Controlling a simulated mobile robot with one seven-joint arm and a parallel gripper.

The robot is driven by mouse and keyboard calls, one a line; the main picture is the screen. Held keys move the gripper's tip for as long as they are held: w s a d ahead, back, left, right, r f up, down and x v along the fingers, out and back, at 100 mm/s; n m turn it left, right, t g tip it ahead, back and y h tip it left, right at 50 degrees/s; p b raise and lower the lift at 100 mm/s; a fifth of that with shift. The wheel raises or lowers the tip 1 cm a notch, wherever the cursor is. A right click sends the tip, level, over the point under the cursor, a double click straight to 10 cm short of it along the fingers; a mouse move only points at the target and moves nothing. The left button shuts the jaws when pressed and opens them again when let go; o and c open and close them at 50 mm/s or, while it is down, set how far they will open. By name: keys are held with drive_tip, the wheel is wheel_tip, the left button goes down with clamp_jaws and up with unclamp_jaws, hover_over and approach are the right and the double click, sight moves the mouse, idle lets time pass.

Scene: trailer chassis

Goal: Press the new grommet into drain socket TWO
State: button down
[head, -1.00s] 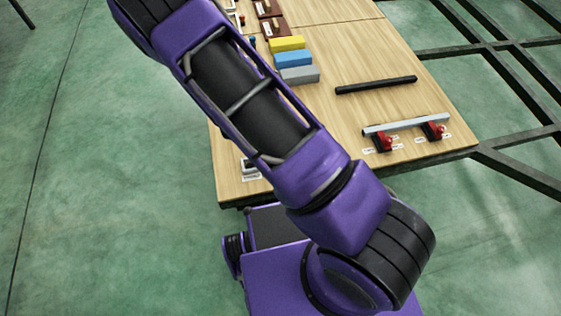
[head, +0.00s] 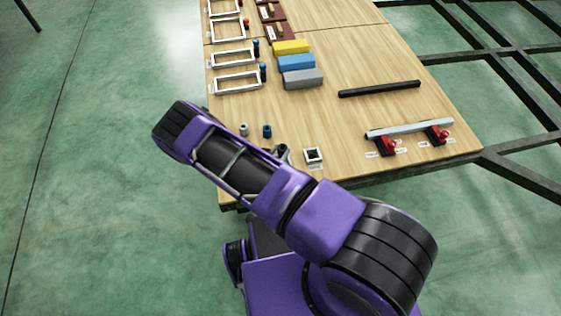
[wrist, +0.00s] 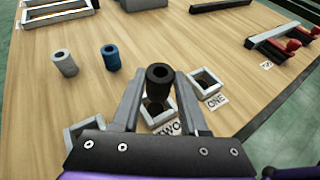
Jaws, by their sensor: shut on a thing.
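My gripper (wrist: 160,76) is shut on a black hollow grommet (wrist: 159,82), held upright between the fingertips in the wrist view. Drain socket TWO (wrist: 151,116), a pale square frame with a dark opening, shows behind and below the grommet, between the fingers and partly hidden. Its label TWO (wrist: 168,128) lies beside it. The grommet appears above the socket; the exact gap cannot be told. Socket ONE (wrist: 193,85) is a similar frame to the right, empty. In the head view, my arm hides socket TWO and most of my gripper.
A grey cylinder (wrist: 64,63) and a blue cylinder (wrist: 111,57) stand left on the wooden table (head: 350,120). Yellow, blue and grey blocks (head: 303,78), a black bar (head: 379,89) and a rail with red clamps (head: 410,128) lie farther off.

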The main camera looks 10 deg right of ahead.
drive_tip(key=shift+f+b, duration=0.55)
drive_tip(key=shift+f, duration=1.95)
drive_tip(key=shift+f, duration=0.1)
drive_tip(key=shift+c, duration=2.2)
unclamp_jaws()
drive_tip(key=shift+s+a+r, duration=0.2)
drive_tip(key=shift+r, duration=0.05)
drive_tip(key=p+v, duration=0.2)
drive_tip(key=v, duration=0.9)
drive_tip(key=shift+s, duration=0.15)
drive_tip(key=shift+a, duration=0.1)
